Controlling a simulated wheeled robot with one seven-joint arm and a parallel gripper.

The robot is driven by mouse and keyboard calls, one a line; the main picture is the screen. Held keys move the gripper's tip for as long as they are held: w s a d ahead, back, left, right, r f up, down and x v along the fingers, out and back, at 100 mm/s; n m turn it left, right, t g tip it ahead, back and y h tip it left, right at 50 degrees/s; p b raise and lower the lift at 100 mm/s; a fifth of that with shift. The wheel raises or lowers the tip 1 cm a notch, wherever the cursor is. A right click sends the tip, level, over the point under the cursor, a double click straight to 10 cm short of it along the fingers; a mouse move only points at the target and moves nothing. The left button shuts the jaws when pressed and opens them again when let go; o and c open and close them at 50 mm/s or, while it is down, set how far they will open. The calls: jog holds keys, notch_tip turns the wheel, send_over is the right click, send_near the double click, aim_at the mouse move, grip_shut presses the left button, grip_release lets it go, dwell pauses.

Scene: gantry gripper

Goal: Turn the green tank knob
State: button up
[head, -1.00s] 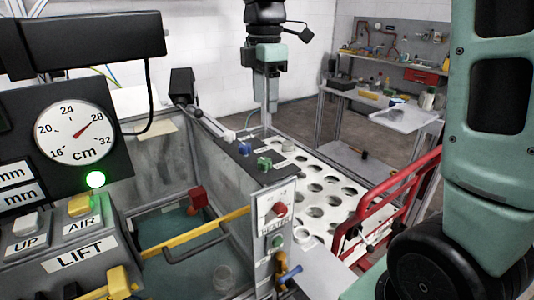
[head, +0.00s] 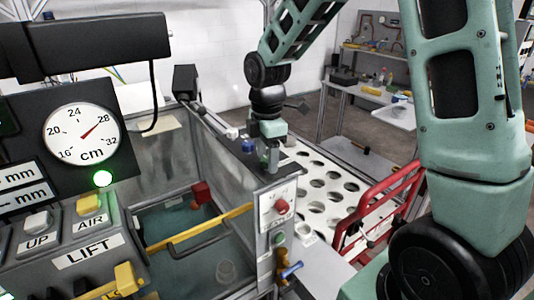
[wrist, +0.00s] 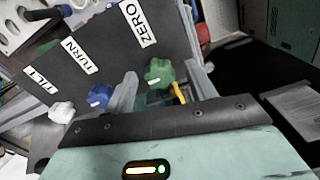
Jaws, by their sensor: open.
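The green knob (wrist: 158,73) is lobed and sits on a dark panel beside the label ZERO in the wrist view. My gripper (wrist: 161,92) is open, with one grey finger on each side of the knob in that view. I cannot tell whether either finger touches it. In the head view my gripper (head: 269,158) points down over the front end of the panel on the tank's edge and hides the green knob there.
A red button (head: 281,206) is on the panel below. A white perforated plate (head: 318,183) and red rails (head: 392,205) lie to the right.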

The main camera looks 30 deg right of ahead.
jog(key=c, duration=1)
jog(key=shift+m, duration=0.4)
jog(key=m, duration=0.4)
jog(key=shift+m+p, duration=0.3)
jog(key=shift+p, duration=0.05)
jog(key=m, duration=0.5)
jog(key=shift+r, duration=0.1)
jog(key=m+p, duration=0.1)
jog(key=m, duration=0.5)
jog(key=shift+m, duration=0.3)
jog(key=m+p, duration=0.1)
jog(key=m, duration=0.2)
jog(key=shift+m, duration=0.3)
jog(key=shift+m+p, duration=0.65)
jog(key=shift+m, duration=0.95)
